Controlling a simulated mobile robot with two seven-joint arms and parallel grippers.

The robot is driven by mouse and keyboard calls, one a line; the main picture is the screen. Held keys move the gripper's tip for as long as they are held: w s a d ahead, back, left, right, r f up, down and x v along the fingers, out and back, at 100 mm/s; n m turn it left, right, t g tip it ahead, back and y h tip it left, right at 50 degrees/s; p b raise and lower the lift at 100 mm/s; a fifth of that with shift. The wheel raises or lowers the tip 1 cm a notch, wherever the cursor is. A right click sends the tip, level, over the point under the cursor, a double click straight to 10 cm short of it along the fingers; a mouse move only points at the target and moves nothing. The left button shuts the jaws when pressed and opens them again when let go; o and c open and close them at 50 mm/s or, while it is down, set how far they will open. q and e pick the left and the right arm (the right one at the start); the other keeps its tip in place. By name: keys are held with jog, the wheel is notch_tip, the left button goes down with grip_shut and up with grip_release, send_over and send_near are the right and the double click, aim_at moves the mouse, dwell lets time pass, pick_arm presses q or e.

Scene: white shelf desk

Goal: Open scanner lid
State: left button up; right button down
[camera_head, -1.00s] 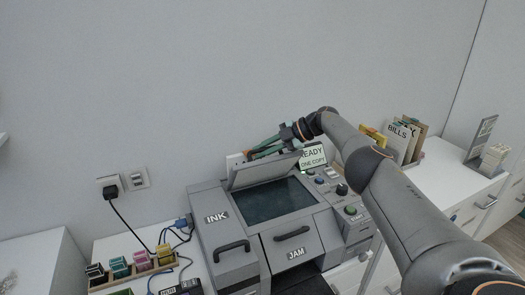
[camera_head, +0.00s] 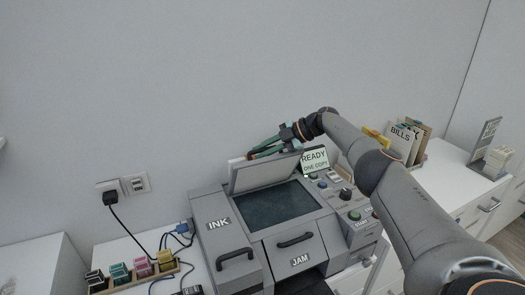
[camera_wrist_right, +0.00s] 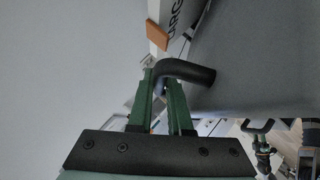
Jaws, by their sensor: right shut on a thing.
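The grey scanner lid (camera_head: 264,173) stands raised and tilted at the back of the grey machine, with the dark scanner glass (camera_head: 275,205) uncovered in front of it. My right gripper (camera_head: 258,151) is behind the lid's upper edge. In the right wrist view, my right gripper (camera_wrist_right: 167,98) is shut on the black lid handle (camera_wrist_right: 190,71), beside the grey lid face (camera_wrist_right: 255,60). The fingertips are partly hidden by the handle. My left gripper is in neither view.
A display (camera_head: 315,161) reading READY and a button panel (camera_head: 342,195) are right of the glass. INK (camera_head: 236,257) and JAM (camera_head: 294,240) handles are at the front. Colored cartridges (camera_head: 143,267) stand at left. Folders (camera_head: 403,140) stand at right, behind my arm.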

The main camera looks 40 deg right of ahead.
jog(key=c, duration=1.1)
grip_release()
jog(key=v, duration=1.2)
jog(key=shift+s+d+r, duration=0.1)
jog(key=shift+s+r, duration=0.1)
